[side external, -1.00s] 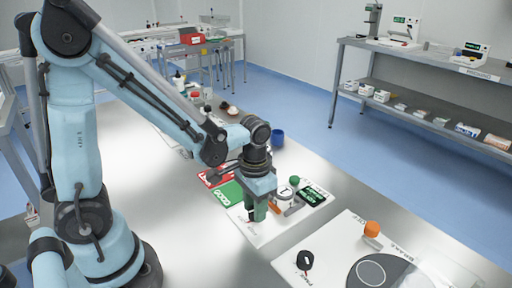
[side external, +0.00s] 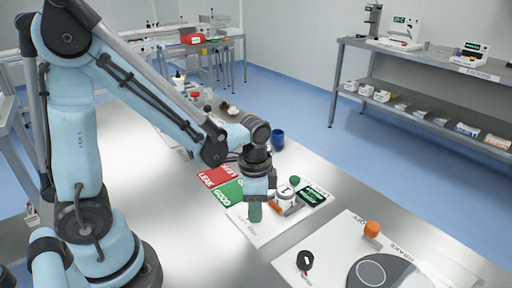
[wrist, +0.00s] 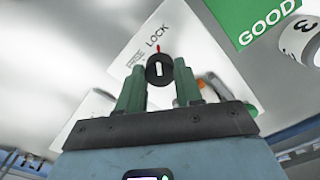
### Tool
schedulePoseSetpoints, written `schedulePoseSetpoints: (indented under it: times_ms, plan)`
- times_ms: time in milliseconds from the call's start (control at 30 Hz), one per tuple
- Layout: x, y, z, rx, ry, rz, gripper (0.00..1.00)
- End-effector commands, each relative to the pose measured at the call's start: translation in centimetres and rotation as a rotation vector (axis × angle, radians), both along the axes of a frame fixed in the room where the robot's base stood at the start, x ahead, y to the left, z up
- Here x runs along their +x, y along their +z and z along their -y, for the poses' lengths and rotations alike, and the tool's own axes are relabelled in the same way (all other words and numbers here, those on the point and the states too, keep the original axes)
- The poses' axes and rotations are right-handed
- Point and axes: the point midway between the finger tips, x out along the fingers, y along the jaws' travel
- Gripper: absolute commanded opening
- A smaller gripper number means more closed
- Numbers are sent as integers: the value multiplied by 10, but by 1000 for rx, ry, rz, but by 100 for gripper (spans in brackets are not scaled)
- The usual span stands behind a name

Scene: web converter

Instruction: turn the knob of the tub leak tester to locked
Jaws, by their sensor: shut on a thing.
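The tub leak tester is a white panel (side external: 278,228) with a dark green display (side external: 314,194), and a white tub marked 1 (side external: 286,191) sits on it. In the wrist view its round black knob (wrist: 159,69) lies between my green fingertips. The knob's white bar runs nearly up and down in the picture, roughly in line with a small red mark (wrist: 158,49) at its top. The word LOCK is printed just above; a smaller label is at the upper left. My gripper (side external: 254,214) is shut on the knob, pointing down; it hides the knob in the side view.
Red LEAK (side external: 214,177) and green GOOD (side external: 228,194) cards lie behind the tester. An orange piece (side external: 273,204) and a green button (side external: 295,181) are beside the tub. A second white panel (side external: 340,236) with a black knob and orange button stands to the right.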

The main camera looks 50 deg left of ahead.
Motion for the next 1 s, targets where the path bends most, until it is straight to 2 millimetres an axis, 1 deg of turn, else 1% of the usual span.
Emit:
schedulePoseSetpoints:
  times_ms: [367, 400, 533, 567, 867, 1000]
  plan:
    - [0, 0, 0, 0, -8, 1, 4]
    - [0, 0, 0, 0, -8, 1, 38]
    - [0, 0, 0, 0, -8, 1, 58]
    - [0, 0, 0, 0, -7, 1, 60]
    - [0, 1, 0, 0, -6, 0, 60]
    - [0, 8, 0, 0, -6, 0, 60]
